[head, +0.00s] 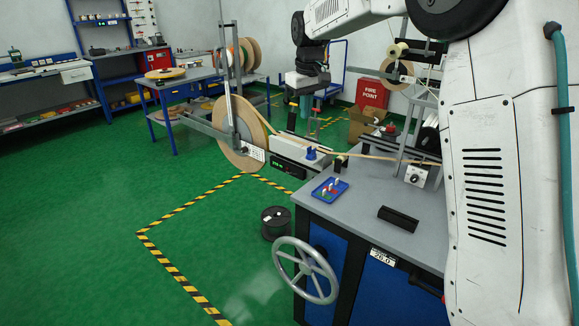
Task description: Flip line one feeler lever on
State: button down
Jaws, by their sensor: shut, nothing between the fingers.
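My gripper (306,98) hangs from the dark wrist at upper centre, above the payoff unit, and its small fingers are shut with nothing seen between them. A large tan tape reel (240,132) stands upright on the payoff unit, left of and below my gripper. Tan tape (375,156) runs from there to the right over the bench. I cannot make out the feeler lever for certain, nor its position; it is small or hidden near the gripper and the unit.
The grey bench (360,212) holds a blue tray (329,189), a black block (398,218) and a dial box (415,176). A handwheel (306,270) juts from its front. A black spool (274,223) stands on the floor.

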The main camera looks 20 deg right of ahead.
jog(key=w+a+f+n, duration=0.1)
jog(key=w+a+f, duration=0.1)
jog(key=w+f, duration=1.2)
jog(key=shift+w+f+n, duration=0.4)
jog(key=shift+w, duration=0.65)
jog(key=f, duration=0.4)
jog(key=d+f, duration=0.1)
jog(key=f, duration=0.8)
jog(key=shift+w+d+f, duration=0.25)
jog(key=shift+d, duration=0.1)
jog(key=shift+a, duration=0.2)
